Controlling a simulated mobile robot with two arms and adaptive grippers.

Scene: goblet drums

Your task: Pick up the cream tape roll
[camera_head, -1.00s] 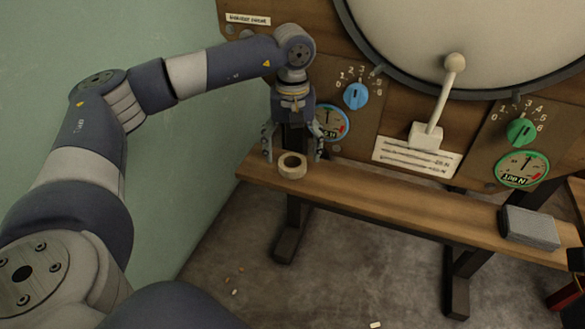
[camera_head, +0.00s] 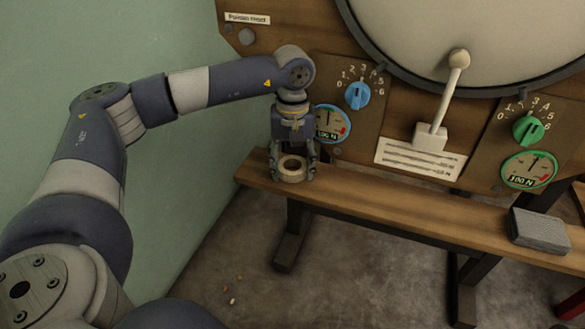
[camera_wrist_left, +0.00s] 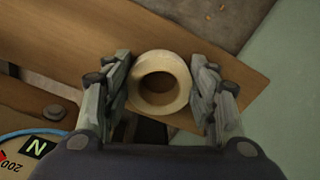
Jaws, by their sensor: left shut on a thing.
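The cream tape roll (camera_head: 292,176) lies flat near the left end of the wooden shelf (camera_head: 400,210). My left gripper (camera_head: 292,172) points down from above and is shut on the roll, one finger on each side. In the left wrist view the roll (camera_wrist_left: 160,100) sits between the two fingers of my left gripper (camera_wrist_left: 161,92), its open hole facing the camera. I cannot tell any gap between the roll and the shelf. My right gripper does not show.
A grey box-like block (camera_head: 538,231) lies on the right part of the shelf. Behind stand a blue knob (camera_head: 357,95), a green knob (camera_head: 527,129), dials and a white lever (camera_head: 445,100). The shelf's middle is clear.

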